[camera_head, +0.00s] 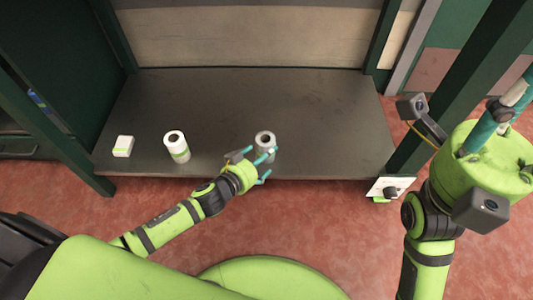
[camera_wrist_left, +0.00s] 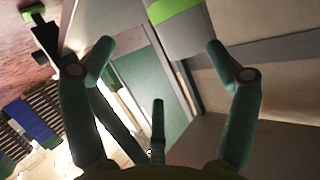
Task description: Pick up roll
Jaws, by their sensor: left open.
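A grey-white roll (camera_head: 265,138) stands upright on the dark shelf (camera_head: 330,120), near its front edge. A second white roll with a green band (camera_head: 176,147) stands upright further left. My left gripper (camera_head: 266,163) is open at the front of the grey-white roll; its teal fingers partly hide the roll's lower part. In the left wrist view, a roll (camera_wrist_left: 187,38) with a green band shows at the top, just beyond and between the spread fingertips (camera_wrist_left: 160,55). I cannot tell whether a finger touches it. My right gripper (camera_head: 497,115) is raised at the far right, partly cut off by the frame.
A small white box with a green edge (camera_head: 123,146) sits at the shelf's left end. Dark green posts (camera_head: 435,100) flank the shelf. A white plate with a dark knob (camera_head: 388,188) is at the right front corner. The shelf's back and right are clear.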

